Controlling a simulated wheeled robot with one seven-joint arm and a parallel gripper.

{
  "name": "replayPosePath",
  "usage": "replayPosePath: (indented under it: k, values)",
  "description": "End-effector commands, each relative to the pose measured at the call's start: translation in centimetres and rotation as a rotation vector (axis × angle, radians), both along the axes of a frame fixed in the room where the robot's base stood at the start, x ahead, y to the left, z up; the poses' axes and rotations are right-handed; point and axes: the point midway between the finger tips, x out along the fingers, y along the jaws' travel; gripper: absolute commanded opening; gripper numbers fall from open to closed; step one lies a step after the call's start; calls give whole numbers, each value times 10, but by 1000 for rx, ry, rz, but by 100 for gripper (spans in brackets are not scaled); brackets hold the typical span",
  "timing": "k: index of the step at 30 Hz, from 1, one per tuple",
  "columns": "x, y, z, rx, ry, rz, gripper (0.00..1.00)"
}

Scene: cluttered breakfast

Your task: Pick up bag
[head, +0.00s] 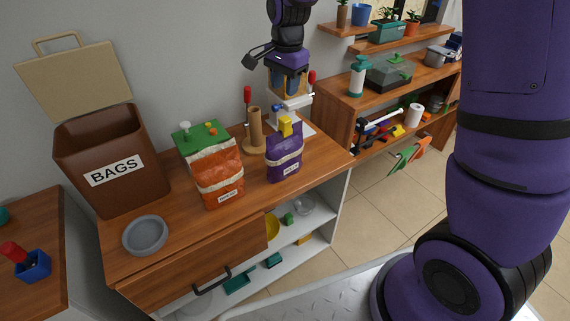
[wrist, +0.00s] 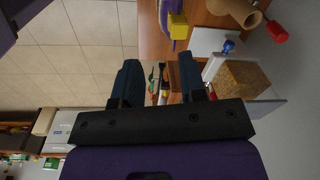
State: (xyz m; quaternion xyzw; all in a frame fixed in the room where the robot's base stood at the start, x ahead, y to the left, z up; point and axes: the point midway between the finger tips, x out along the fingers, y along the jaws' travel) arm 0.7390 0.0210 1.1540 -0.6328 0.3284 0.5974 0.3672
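A purple bag (head: 284,160) with a yellow clip (head: 286,126) on top stands upright on the wooden counter. An orange bag (head: 219,178) with a white upper band stands to its left. My gripper (head: 289,83) is above and behind the purple bag, apart from it, in the head view. In the wrist view my gripper (wrist: 160,82) has its two dark fingers spread with nothing held between them. Part of the purple bag (wrist: 163,12) and its yellow clip (wrist: 178,27) show at the top edge there.
A brown box (head: 113,157) labelled BAGS stands open at the left. A grey bowl (head: 145,236) sits at the counter's front. A green-topped container (head: 203,137), a wooden cylinder (head: 254,132) and a white stand with a cork-coloured block (wrist: 243,79) are close by.

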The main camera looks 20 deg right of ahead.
Motion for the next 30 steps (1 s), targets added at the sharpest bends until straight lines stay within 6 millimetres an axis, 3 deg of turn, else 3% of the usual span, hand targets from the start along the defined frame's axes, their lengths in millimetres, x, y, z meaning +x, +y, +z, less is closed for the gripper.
replayPosePath:
  k: [3, 7, 22, 30]
  values:
    - [18, 12, -36, -6, 39, -81, 38]
    - [31, 20, -62, -12, 61, -151, 38]
    - [38, 25, -123, -17, 76, -195, 38]
    - [38, 26, -138, -17, 73, -194, 38]
